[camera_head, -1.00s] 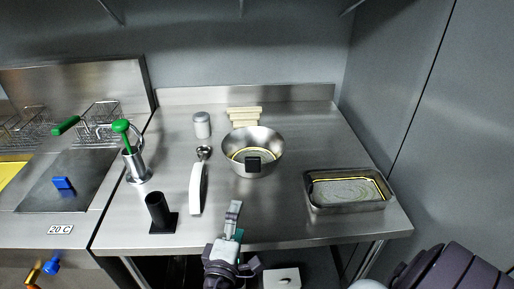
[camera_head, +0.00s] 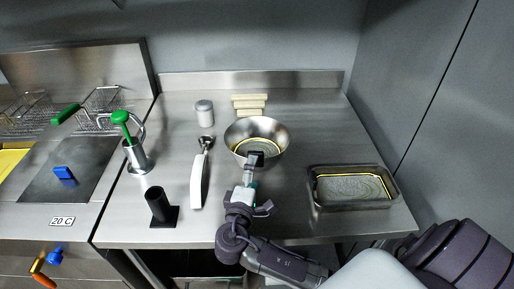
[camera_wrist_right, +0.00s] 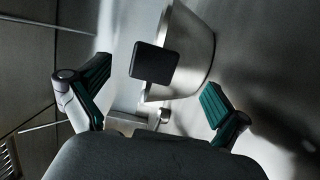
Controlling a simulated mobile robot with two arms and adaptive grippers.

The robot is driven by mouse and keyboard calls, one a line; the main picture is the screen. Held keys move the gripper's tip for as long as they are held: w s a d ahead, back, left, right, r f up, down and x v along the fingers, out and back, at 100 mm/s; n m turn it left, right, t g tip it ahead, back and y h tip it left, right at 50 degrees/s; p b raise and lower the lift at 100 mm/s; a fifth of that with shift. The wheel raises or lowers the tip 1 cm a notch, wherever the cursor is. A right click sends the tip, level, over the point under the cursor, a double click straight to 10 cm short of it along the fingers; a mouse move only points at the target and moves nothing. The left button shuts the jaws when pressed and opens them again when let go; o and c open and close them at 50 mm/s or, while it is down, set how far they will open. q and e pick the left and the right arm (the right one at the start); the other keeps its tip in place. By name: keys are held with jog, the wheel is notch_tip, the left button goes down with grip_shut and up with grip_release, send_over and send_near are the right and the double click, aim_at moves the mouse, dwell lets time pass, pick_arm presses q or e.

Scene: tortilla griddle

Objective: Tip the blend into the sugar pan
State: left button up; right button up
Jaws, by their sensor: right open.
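A round steel bowl (camera_head: 276,148) stands on the steel counter, with a black square grip (camera_head: 256,158) on its near side. What it holds cannot be made out clearly. A rectangular steel pan (camera_head: 352,205) lies to the right, with a pale bottom and a yellow line inside. My right gripper (camera_head: 251,182) is at the near side of the bowl, close to the grip. In the right wrist view, the gripper (camera_wrist_right: 152,100) is open, its fingers apart on either side of the black grip (camera_wrist_right: 154,62), with the bowl (camera_wrist_right: 192,48) beyond. My left gripper is not in view.
Bare counter (camera_head: 302,155) separates bowl and pan. A wall closes the right.

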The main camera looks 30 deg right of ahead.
aim_at(258, 164)
jog(key=p+x, duration=0.1)
jog(key=x, duration=0.3)
jog(key=shift+s+d, duration=0.1)
jog(key=shift+s, duration=0.05)
jog(key=shift+w+d+f, duration=0.15)
jog(key=shift+w+d, duration=0.1)
jog(key=shift+a, duration=0.1)
jog(key=shift+c, duration=0.2)
jog(key=shift+s, duration=0.1)
jog(key=c, duration=1.7)
